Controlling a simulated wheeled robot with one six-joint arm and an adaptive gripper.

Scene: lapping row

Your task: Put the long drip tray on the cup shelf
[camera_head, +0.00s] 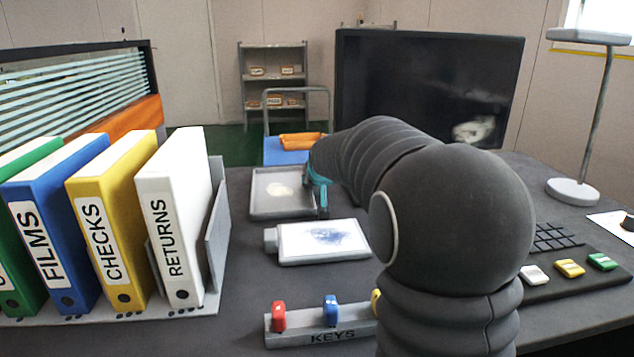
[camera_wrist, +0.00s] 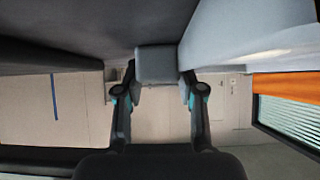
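A grey shelf rack (camera_head: 273,88), possibly the cup shelf, stands at the back.
A squarer tray (camera_head: 258,207) with a tan stain lies left of my gripper. Binders (camera_head: 177,220) stand at the left, and a key rack (camera_head: 300,337) lies in front. A monitor (camera_head: 430,85) and lamp (camera_head: 572,190) stand behind and right. Bare desk shows left of the trays.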

